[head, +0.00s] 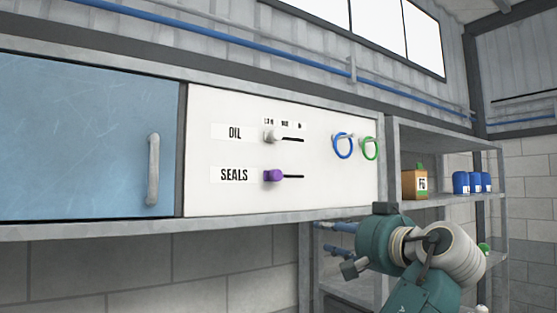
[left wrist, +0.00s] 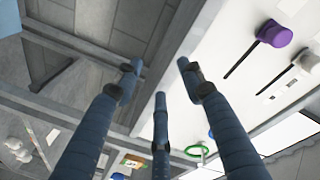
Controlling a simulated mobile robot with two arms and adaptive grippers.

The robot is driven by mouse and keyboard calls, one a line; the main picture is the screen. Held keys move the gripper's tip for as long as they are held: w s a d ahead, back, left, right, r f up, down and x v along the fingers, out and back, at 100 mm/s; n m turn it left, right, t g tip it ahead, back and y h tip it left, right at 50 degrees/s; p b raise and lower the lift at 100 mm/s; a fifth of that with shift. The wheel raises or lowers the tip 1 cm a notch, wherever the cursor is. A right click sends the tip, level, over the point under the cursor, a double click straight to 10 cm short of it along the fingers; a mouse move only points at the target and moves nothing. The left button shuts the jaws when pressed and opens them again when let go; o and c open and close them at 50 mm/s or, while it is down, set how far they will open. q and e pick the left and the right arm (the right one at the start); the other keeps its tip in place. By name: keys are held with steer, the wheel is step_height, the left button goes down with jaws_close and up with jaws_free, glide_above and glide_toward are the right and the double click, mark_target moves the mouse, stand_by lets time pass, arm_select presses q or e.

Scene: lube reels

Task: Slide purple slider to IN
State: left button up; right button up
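The purple slider (head: 273,175) is at the left end of its dark horizontal slot on the white panel (head: 330,195), beside the word SEALS. In the left wrist view the purple slider (left wrist: 275,33) is at the upper right, its slot running down-left from it. My left gripper (head: 330,238) is at the lower right in the head view, below the panel's right part and apart from the slider. In the left wrist view my left gripper (left wrist: 158,72) shows its fingers spread with nothing between them. My right gripper is not in view.
A grey-white slider (head: 270,136) sits above, beside OIL, under tiny labels hard to read. A blue ring (head: 342,146) and green ring (head: 370,148) hang at the panel's right. A blue door (head: 85,140) with a handle (head: 153,170) is left. Shelves (head: 440,135) stand right.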

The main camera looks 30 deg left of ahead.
mark_target(279, 175)
arm_select(q)
steer(key=s+r+n+g+y+p, duration=0.2)
steer(key=s+r+n, duration=0.3)
steer(key=s+r, duration=0.75)
steer(key=p+x, duration=0.1)
steer(key=x, duration=0.2)
steer(key=p+x, duration=0.2)
steer(key=x, duration=0.1)
steer(key=w+p+x, duration=0.1)
steer(key=x, duration=0.3)
steer(key=shift+r, duration=0.15)
steer(key=shift+w+a+p, duration=0.15)
steer(key=shift+a+p, duration=0.1)
steer(key=shift+p, duration=0.05)
steer(key=shift+w+a+f, duration=0.15)
steer(key=shift+w+f, duration=0.05)
jaws_close()
